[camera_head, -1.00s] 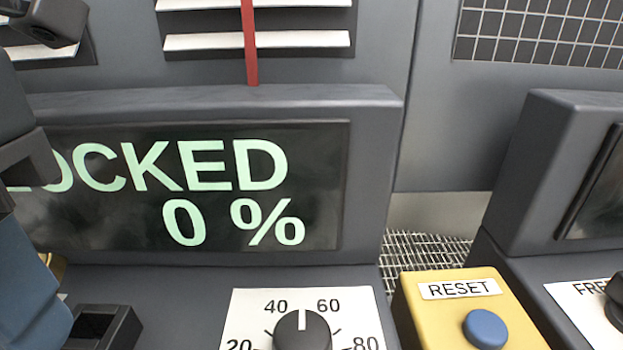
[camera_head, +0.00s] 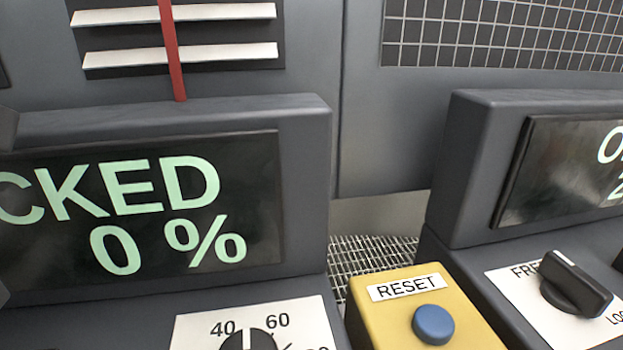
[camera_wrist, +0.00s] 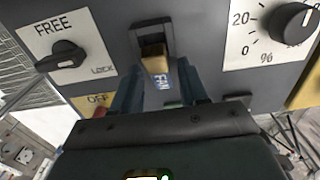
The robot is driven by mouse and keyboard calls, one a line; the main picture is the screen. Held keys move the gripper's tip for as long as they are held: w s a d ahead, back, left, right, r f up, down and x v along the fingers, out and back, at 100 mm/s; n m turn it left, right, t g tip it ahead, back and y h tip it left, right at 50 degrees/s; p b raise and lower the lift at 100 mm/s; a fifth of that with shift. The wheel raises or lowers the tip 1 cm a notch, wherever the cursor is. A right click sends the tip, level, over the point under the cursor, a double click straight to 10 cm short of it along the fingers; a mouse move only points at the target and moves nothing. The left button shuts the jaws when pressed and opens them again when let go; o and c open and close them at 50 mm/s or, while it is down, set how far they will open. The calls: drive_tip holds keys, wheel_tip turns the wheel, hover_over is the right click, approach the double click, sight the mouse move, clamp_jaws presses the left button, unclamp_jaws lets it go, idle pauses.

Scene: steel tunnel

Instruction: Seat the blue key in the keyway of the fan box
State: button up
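The brass part overlaps the front of a dark raised block with an opening, the keyway (camera_wrist: 150,30). I cannot tell whether the brass is inside the opening or above it. The fan box shows a display reading "CKED 0 %" (camera_head: 130,205), cut off at the left. Key, keyway and fingers are outside the head view.
A percent dial (camera_wrist: 292,22) is right of the keyway; a FREE/LOCK knob (camera_wrist: 66,56) is left of it. The yellow RESET box (camera_head: 398,300) has a blue button. Another panel with a display (camera_head: 570,165) and a knob (camera_head: 575,285) stands at right.

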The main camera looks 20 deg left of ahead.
drive_tip(key=shift+o, duration=0.2)
drive_tip(key=shift+r+p, duration=0.15)
drive_tip(key=shift+p, duration=0.3)
drive_tip(key=shift+r, duration=0.2)
drive_tip(key=r, duration=0.7)
drive_tip(key=shift+a+b, duration=0.35)
drive_tip(key=shift+b, duration=0.05)
drive_tip(key=shift+w, duration=0.1)
